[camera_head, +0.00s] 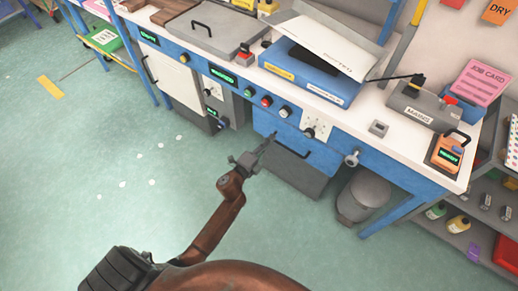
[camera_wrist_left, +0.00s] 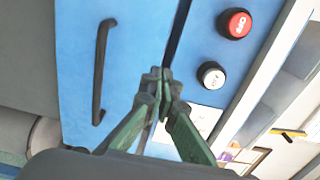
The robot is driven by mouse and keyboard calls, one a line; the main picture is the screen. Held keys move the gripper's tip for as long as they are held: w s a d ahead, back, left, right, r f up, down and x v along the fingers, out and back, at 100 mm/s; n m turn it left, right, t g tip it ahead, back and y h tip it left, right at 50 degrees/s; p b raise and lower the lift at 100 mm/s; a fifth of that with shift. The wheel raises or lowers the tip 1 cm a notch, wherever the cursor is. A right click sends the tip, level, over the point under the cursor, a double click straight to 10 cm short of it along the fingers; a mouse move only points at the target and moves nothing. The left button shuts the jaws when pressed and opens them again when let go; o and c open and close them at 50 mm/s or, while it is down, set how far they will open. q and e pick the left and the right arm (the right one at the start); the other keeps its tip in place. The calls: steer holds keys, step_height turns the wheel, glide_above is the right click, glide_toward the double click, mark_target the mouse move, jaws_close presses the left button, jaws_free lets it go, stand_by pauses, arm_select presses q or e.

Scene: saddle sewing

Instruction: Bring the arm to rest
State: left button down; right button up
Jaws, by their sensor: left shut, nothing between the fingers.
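My left gripper (camera_head: 267,143) is in front of the blue drawer front (camera_head: 264,123) of the workbench, out over the open floor side. Its fingers are together and empty. In the left wrist view the closed fingertips of the left gripper (camera_wrist_left: 160,86) show against the blue panel, between a black bar handle (camera_wrist_left: 101,72) and a white button (camera_wrist_left: 211,75). I cannot tell the exact gap to the panel. My right gripper is not in view.
The white-topped bench (camera_head: 350,118) carries a blue tray machine (camera_head: 305,78), a grey box marked MAINS (camera_head: 408,112) and an orange meter (camera_head: 447,152). A red button (camera_head: 266,101) is on its front. A grey bin (camera_head: 362,197) stands underneath.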

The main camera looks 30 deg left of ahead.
arm_select(q)
steer(key=s+a, duration=0.1)
steer(key=s, duration=0.5)
steer(key=shift+a+p, duration=0.25)
steer(key=shift+p, duration=0.2)
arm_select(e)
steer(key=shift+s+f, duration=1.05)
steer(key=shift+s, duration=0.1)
